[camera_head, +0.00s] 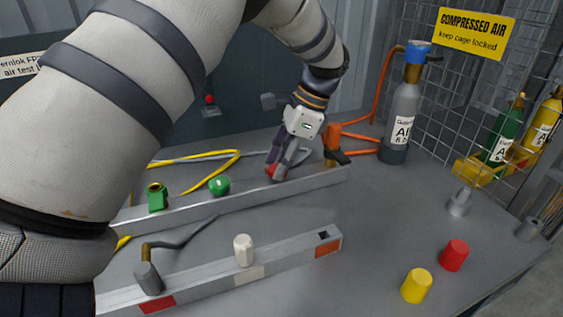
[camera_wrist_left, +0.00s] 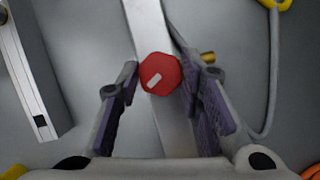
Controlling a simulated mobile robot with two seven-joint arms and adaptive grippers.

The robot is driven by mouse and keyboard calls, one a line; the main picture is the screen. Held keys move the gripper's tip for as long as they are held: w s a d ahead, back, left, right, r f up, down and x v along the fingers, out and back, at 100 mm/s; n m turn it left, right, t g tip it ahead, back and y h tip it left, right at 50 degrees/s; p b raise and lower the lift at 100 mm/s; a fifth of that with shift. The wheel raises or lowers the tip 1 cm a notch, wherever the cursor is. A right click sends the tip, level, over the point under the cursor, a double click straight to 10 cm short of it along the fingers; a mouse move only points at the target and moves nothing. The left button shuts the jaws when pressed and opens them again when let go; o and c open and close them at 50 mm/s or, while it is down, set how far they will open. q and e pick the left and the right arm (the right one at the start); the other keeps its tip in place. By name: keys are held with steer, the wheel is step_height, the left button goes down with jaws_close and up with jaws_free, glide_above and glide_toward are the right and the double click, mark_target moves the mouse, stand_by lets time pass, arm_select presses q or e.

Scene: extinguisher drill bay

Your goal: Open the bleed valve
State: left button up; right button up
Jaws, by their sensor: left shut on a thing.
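A red, many-sided knob (camera_head: 272,172) with a white mark on top sits on the back grey rail (camera_head: 315,184). My left gripper (camera_head: 279,168) reaches down over it from behind and is shut on it. In the left wrist view the knob (camera_wrist_left: 158,80) lies between the two purple-padded fingers, its white mark slanted. A brass fitting (camera_wrist_left: 207,57) shows just beyond the right finger. I cannot tell from a label which part is the bleed valve. My right gripper is not in view.
A green knob (camera_head: 219,186) and a green fitting (camera_head: 157,198) stand on the back rail. An orange fitting (camera_head: 332,138) with a hose is just right of my gripper. The front rail (camera_head: 200,281) carries a white knob (camera_head: 243,250). Red (camera_head: 454,255) and yellow (camera_head: 417,286) caps stand right.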

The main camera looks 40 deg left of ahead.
arm_select(q)
steer(key=n+h, duration=0.1)
steer(key=n, duration=0.2)
steer(key=n+g+h, duration=0.1)
steer(key=n, duration=0.2)
steer(key=shift+a+f+b, duration=0.1)
steer(key=shift+a+b, duration=0.05)
steer(key=shift+b, duration=0.25)
steer(key=n+h, duration=0.2)
steer(key=n, duration=0.3)
steer(key=shift+a+n, duration=0.1)
steer(key=shift+n, duration=0.3)
steer(key=o, duration=1.2)
steer(key=shift+c, duration=0.2)
steer(key=shift+w, duration=0.1)
steer(key=v, duration=0.7)
steer(key=shift+a+r, duration=0.15)
steer(key=shift+r, duration=0.15)
